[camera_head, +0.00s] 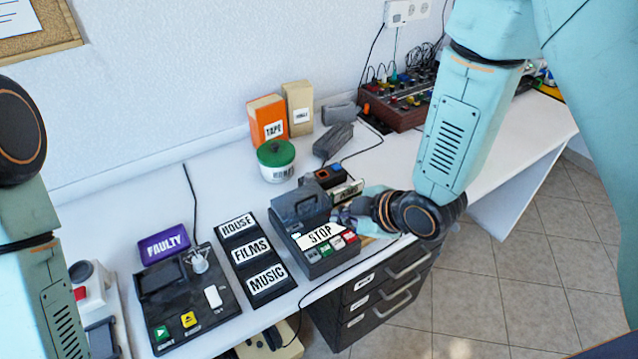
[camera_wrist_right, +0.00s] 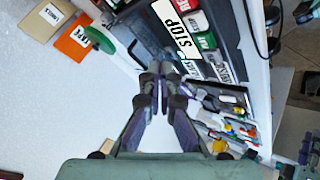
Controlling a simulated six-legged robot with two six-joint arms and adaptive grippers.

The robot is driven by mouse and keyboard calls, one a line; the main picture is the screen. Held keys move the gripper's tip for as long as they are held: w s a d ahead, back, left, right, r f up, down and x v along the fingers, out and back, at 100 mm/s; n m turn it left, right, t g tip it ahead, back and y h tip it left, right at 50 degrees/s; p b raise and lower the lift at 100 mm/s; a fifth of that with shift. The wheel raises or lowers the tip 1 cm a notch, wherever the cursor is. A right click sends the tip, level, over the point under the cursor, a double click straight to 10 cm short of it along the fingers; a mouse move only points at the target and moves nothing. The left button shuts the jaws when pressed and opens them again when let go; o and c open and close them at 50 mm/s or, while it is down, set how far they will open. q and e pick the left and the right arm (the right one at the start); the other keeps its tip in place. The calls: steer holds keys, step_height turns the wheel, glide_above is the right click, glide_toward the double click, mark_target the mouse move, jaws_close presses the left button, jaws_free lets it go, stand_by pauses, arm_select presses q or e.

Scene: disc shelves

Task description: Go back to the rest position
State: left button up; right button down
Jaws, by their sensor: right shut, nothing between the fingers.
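My right gripper (camera_wrist_right: 160,85) is shut and empty in the right wrist view, its fingertips together. In the head view the right gripper (camera_head: 350,215) is beside the right side of the dark player with the STOP label (camera_head: 320,235), over the white desk. Whether it touches the player I cannot tell. The STOP player also shows in the right wrist view (camera_wrist_right: 178,32), just beyond the fingertips. My left arm shows at the left edge of the head view, but its gripper is out of view.
On the desk (camera_head: 215,185) stand a HOUSE, FILMS and MUSIC rack (camera_head: 250,255), a device with green and yellow buttons (camera_head: 185,295), a purple FAULTY box (camera_head: 163,243), a green-lidded tub (camera_head: 276,160) and an orange TAPE box (camera_head: 267,120). Dark drawers (camera_head: 385,290) stand below.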

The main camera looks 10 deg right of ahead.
steer(key=shift+d+m, duration=0.15)
steer(key=shift+m, duration=0.55)
steer(key=s+d+f+m+g+h+b, duration=0.2)
steer(key=s+d+f+m+g, duration=0.2)
steer(key=s, duration=1.1)
steer(key=s+d+f+m+g+h+b, duration=0.2)
steer(key=s+d+f+m+g+b, duration=0.1)
steer(key=s+f+m, duration=0.7)
steer(key=s+d+f, duration=0.1)
steer(key=s+f, duration=0.3)
steer(key=f, duration=0.1)
steer(key=shift+s+f+g+h, duration=0.3)
steer(key=shift+s+g+h, duration=0.1)
